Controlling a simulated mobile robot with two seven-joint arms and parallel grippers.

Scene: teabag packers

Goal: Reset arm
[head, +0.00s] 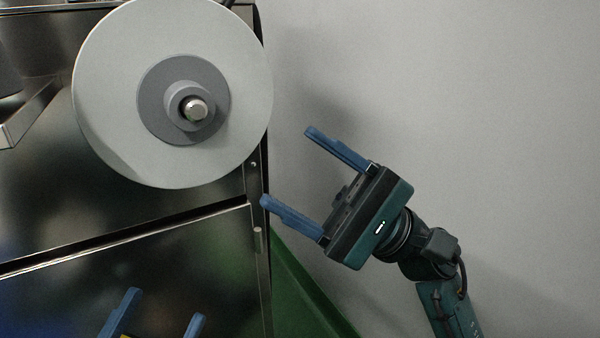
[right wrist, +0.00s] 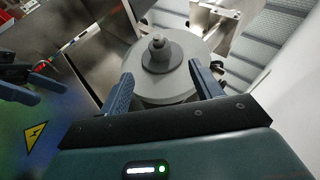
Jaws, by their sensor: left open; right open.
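My right gripper (head: 285,168) is open and empty to the right of the machine, its blue fingers pointing up and left toward the large pale reel (head: 110,95). It is apart from the reel in the head view. In the right wrist view the reel (right wrist: 150,90) shows between and beyond the open fingers. My left gripper (head: 165,310) shows only by its two blue fingertips at the bottom edge of the head view. They are spread apart with nothing seen between them. The rest of the left gripper is out of the head view.
The reel sits on a spindle (head: 196,108) on the front of a dark metal machine cabinet (head: 120,225). A green surface (head: 300,295) lies right of the cabinet. A yellow warning sign (right wrist: 36,135) shows in the right wrist view. Plain grey space lies to the right.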

